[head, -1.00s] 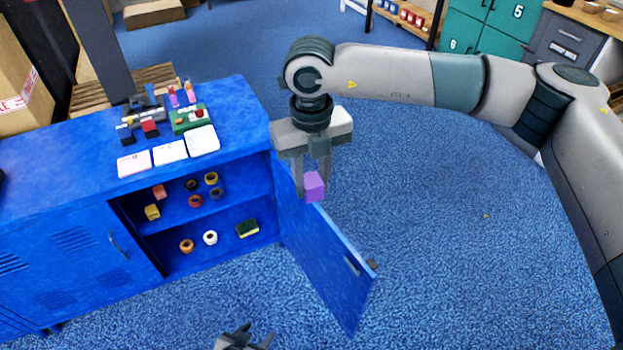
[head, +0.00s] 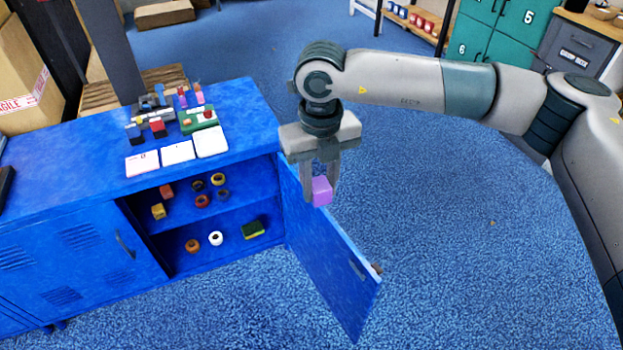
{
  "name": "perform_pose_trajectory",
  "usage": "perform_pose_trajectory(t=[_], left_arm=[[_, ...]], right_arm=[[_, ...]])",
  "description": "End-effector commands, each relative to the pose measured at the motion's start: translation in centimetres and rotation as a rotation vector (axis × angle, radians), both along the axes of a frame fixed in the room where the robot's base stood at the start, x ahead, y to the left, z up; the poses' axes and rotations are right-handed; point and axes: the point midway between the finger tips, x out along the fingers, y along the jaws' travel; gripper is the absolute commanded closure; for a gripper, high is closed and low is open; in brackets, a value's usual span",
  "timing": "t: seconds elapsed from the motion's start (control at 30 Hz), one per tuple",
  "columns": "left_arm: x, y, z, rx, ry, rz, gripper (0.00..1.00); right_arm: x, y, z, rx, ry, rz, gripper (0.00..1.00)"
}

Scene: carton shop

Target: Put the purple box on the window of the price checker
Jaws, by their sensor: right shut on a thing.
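The purple box (head: 322,190) is between the fingers of my right gripper (head: 320,197), which is shut on it. The gripper points down and holds the box in the air, in front of the cabinet's open door. I cannot pick out the price checker for sure. A dark object (head: 5,183) is cut off by the left edge of the head view, on the cabinet top, and I cannot tell what it is. My left gripper is not in view.
The blue cabinet (head: 70,158) bears white cards (head: 178,152), a green tray (head: 199,128) and small dark racks. Its open door (head: 333,262) juts out below my right gripper. Inside are several rings and blocks and a sponge (head: 253,229). Cartons (head: 25,90) stand at the left.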

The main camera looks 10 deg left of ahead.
Motion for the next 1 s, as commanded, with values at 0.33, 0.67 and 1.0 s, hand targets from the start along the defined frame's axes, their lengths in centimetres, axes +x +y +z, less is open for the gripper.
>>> perform_pose_trajectory(t=[0.33, 0.67, 1.0], left_arm=[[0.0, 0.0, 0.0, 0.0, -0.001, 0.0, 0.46], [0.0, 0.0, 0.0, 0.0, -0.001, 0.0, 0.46], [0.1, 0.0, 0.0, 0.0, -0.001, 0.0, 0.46]], right_arm=[[-0.8, -2.6, -3.0, 0.001, 0.005, 0.337, 0.94], [-2.4, -7.3, -7.8, 0.003, 0.004, 0.907, 0.94], [-4.9, -12.7, -12.3, 0.004, 0.004, 1.479, 0.94]])
